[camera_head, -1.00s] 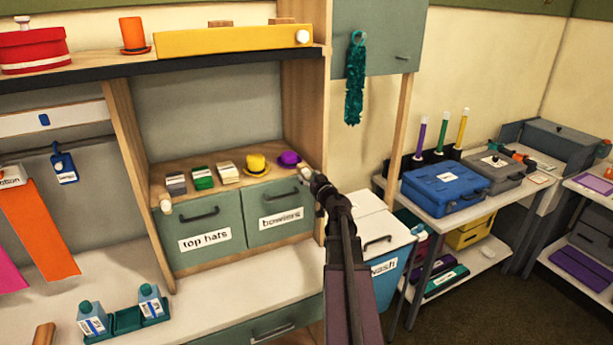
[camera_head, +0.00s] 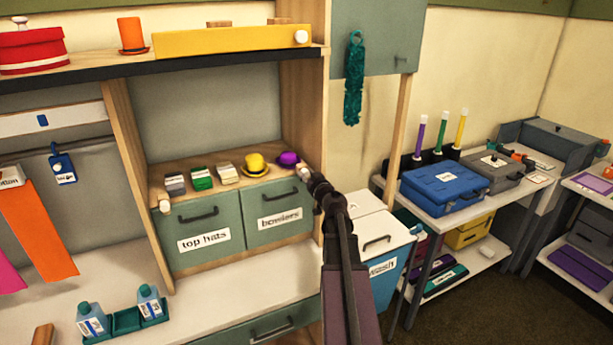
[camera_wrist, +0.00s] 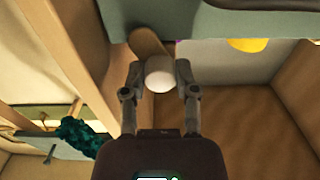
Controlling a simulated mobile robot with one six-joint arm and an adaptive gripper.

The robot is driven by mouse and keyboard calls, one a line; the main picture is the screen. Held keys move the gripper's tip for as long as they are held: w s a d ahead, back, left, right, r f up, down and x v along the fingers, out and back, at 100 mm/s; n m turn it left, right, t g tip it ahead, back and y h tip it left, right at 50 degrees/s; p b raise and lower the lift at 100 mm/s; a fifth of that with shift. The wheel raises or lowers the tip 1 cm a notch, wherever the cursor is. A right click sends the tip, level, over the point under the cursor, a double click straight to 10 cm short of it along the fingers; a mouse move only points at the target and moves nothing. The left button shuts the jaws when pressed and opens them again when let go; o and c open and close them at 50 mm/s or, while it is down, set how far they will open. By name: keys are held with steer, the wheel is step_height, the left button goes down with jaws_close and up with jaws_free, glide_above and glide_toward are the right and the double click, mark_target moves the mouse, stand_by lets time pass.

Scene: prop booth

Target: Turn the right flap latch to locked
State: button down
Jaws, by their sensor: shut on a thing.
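The right flap latch shows in the head view as a white knob (camera_head: 304,172) at the upper right corner of the green "bowlers" flap (camera_head: 262,232). In the wrist view its white knob (camera_wrist: 159,77) sits between my fingertips, with a wooden bar (camera_wrist: 146,42) running up and left from it. My gripper (camera_head: 313,180) is shut on this latch; it also shows in the wrist view (camera_wrist: 159,80). My gripper hides part of the latch in the head view, so its exact angle is unclear there. The flap looks closed.
The "top hats" flap (camera_head: 202,234) is at left, with its own white latch knob (camera_head: 165,206). A purple hat (camera_head: 288,158) and a yellow hat (camera_head: 255,164) stand on the shelf just above. A wooden post and a white-lidded bin (camera_head: 372,228) are close on the right.

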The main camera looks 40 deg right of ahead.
steer(key=shift+m, duration=0.4)
steer(key=shift+w+m, duration=0.1)
steer(key=shift+m, duration=2.4)
steer(key=shift+c, duration=1.8)
jaws_free()
steer(key=v, duration=1.2)
